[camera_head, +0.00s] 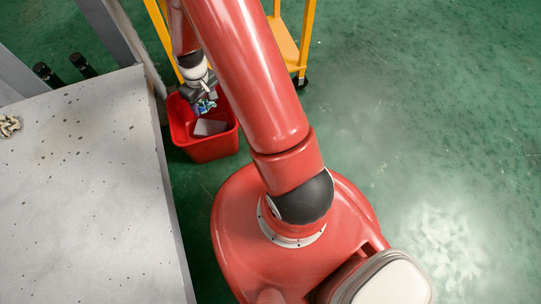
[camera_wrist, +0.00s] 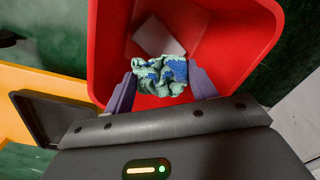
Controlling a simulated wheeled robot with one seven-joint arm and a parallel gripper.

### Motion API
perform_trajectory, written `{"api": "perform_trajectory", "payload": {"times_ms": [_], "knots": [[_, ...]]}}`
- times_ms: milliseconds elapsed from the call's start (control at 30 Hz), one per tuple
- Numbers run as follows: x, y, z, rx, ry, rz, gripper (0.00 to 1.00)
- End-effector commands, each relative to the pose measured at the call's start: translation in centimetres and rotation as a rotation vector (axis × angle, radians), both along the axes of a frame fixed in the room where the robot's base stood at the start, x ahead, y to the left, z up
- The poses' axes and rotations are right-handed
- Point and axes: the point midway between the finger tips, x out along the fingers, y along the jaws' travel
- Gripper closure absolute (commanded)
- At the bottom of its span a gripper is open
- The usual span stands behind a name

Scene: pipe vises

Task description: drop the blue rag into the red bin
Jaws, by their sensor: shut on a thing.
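The blue rag (camera_wrist: 160,76) is a crumpled blue and pale green cloth between my gripper's fingers. My gripper (camera_wrist: 163,84) is shut on it. The rag (camera_head: 205,106) also shows in the head view, below my gripper (camera_head: 203,100). The red bin (camera_head: 207,149) stands on the floor beside the table, open at the top. In the wrist view the rag appears over the opening of the red bin (camera_wrist: 235,75). The rag's exact height above the bin's rim is hard to tell.
A grey or white flat piece (camera_wrist: 158,37) lies inside the bin. A speckled grey table (camera_head: 85,190) is at the left, with a crumpled beige thing (camera_head: 9,125) on it. A yellow cart (camera_head: 292,45) stands behind the bin. Green floor at the right is clear.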

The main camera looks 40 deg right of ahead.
Motion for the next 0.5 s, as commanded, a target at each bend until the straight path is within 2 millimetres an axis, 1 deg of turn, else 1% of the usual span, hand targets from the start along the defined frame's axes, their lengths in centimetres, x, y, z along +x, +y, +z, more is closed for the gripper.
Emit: {"api": "perform_trajectory", "payload": {"times_ms": [33, 267, 300, 467, 500], "knots": [[0.02, 0.0, -0.34, 0.0, -0.001, 0.0, 0.65], [0.02, 0.0, -0.27, 0.0, -0.001, 0.0, 0.65], [0.02, 0.0, -0.27, 0.0, -0.001, 0.0, 0.41], [0.01, 0.01, -0.28, 0.0, 0.0, 0.0, 0.2], [0.01, 0.01, -0.28, 0.0, 0.0, 0.0, 0.18]]}}
